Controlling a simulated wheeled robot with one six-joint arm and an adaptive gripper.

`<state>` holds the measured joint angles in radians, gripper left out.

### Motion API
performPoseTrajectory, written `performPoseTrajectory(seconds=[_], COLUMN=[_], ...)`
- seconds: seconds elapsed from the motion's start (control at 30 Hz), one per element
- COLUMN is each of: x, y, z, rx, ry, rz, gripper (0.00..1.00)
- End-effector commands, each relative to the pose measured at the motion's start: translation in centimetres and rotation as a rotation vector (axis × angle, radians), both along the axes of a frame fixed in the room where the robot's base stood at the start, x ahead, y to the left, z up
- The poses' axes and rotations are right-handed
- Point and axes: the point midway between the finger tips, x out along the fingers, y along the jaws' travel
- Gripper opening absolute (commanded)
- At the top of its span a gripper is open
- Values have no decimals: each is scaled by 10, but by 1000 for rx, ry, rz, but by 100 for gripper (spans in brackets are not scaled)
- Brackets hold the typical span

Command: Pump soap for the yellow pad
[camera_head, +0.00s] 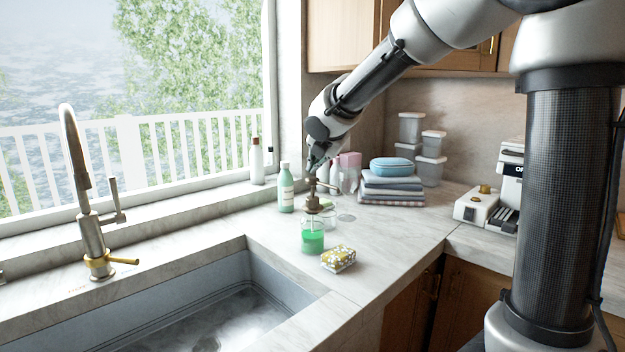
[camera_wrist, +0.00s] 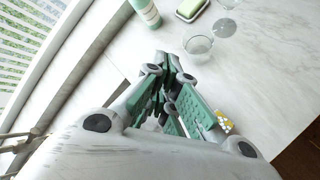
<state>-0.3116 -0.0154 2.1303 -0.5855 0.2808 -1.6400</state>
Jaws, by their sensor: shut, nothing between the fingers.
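The soap dispenser (camera_head: 312,238) is a clear jar of green soap with a brass pump head (camera_head: 313,203), upright on the counter near the sink corner. The yellow pad (camera_head: 338,259) is a yellow and white patterned sponge lying just right and in front of the dispenser. Its edge also shows beside the fingers in the wrist view (camera_wrist: 224,122). My gripper (camera_head: 312,168) is shut and empty, pointing down just above the pump head. Whether it touches the pump I cannot tell. In the wrist view my green-padded fingers (camera_wrist: 170,72) hide most of the dispenser.
A green bottle (camera_head: 286,190) stands left of the dispenser, and a clear glass (camera_wrist: 198,46) stands close behind it. Folded cloths (camera_head: 391,190) and stacked containers (camera_head: 431,170) are at the back. The sink (camera_head: 215,320) opens at the front left. The counter right of the pad is clear.

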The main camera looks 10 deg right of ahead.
Motion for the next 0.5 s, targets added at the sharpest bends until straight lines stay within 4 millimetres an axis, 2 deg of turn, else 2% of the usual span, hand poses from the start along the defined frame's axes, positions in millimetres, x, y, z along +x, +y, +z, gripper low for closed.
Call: performPoseTrajectory(seconds=[0.37, 0.5], x=[0, 1], y=[0, 1], z=[2, 11], rx=[0, 1], ry=[1, -3], rz=[1, -1], gripper=[0, 0])
